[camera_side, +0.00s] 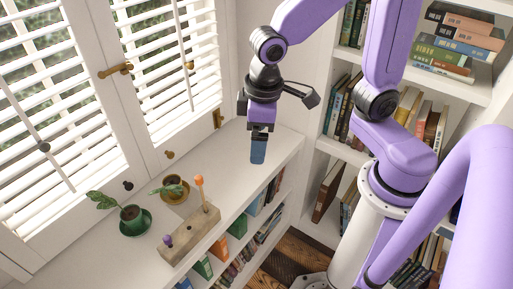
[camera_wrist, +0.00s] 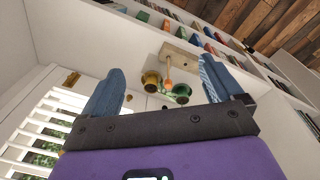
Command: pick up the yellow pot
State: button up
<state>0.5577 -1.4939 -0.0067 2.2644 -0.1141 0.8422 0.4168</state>
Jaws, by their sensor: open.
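The yellow pot (camera_side: 176,188) stands upright on the white shelf top by the window in the side view, with a small leafy plant leaning left. In the wrist view the yellow pot (camera_wrist: 150,79) shows beyond and between my fingers. My gripper (camera_side: 258,157) is open and empty, pointing down in the air to the right of the pot and well apart from it. In the wrist view my gripper (camera_wrist: 161,64) shows both blue fingers spread with nothing between them.
A green pot (camera_side: 131,214) with a plant stands left of the yellow pot on a green saucer. A wooden block (camera_side: 190,237) with an orange-topped peg and a purple-topped peg lies close in front. Window shutters (camera_side: 60,110) rise behind. The shelf top (camera_side: 250,180) is clear on the right.

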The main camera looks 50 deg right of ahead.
jog(key=s+d+n, duration=0.2)
jog(key=s, duration=0.2)
jog(key=s+d+n, duration=0.2)
jog(key=s+d, duration=0.1)
jog(key=s+d+n, duration=0.1)
jog(key=s+d, duration=0.1)
jog(key=s, duration=0.2)
jog(key=shift+s+d+r+n+g+y, duration=0.2)
jog(key=shift+s+r+n+g+y, duration=0.1)
jog(key=shift+s+r+n+g, duration=0.1)
jog(key=shift+w, duration=0.1)
